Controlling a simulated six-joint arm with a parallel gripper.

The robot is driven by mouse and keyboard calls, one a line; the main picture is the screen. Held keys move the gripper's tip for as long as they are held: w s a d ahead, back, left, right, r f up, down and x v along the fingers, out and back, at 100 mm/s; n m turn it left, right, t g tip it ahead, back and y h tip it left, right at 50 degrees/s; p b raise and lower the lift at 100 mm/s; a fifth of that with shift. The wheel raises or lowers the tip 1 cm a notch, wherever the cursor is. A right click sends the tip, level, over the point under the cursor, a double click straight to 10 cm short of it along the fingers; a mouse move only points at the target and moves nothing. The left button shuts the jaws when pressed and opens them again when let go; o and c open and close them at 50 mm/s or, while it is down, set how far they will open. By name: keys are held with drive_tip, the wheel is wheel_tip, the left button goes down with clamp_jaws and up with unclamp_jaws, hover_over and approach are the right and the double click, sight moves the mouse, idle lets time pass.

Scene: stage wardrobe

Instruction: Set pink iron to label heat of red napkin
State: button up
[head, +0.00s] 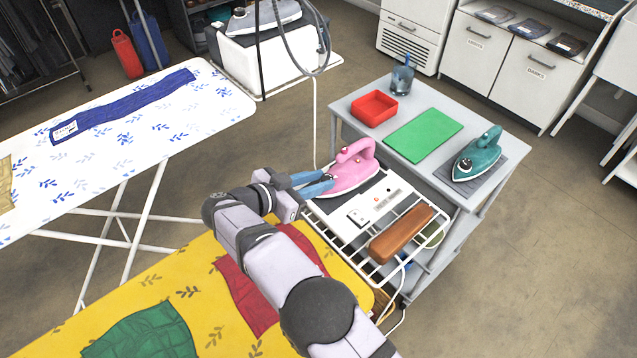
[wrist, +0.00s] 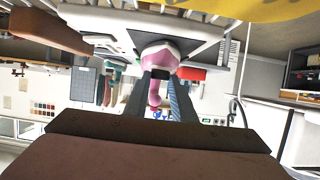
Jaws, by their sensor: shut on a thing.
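The pink iron (head: 348,172) stands on the white wire rack with a pale plate at the end of the yellow board. My gripper (head: 322,186) is at the left side of the iron, its blue-grey fingers touching it. In the wrist view, my gripper (wrist: 162,78) has the pink iron (wrist: 158,56) between its fingers and is shut on it; the exact part held cannot be told. The red napkin (head: 243,294) lies on the yellow ironing board (head: 208,270), partly hidden under my arm. No heat label on it is visible.
A brown block (head: 400,235) lies on the rack right of the iron. The grey cart (head: 462,198) behind holds a red tray (head: 373,108), a green cloth (head: 423,135) and a teal iron (head: 478,155). A green napkin (head: 145,335) lies on the yellow board.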

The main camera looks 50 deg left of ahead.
drive_tip(key=shift+r, duration=0.1)
idle(0.3)
drive_tip(key=o, duration=1.1)
drive_tip(key=shift+s, duration=0.1)
drive_tip(key=shift+b+v, duration=0.85)
drive_tip(key=shift+v, duration=2.85)
drive_tip(key=shift+c, duration=0.2)
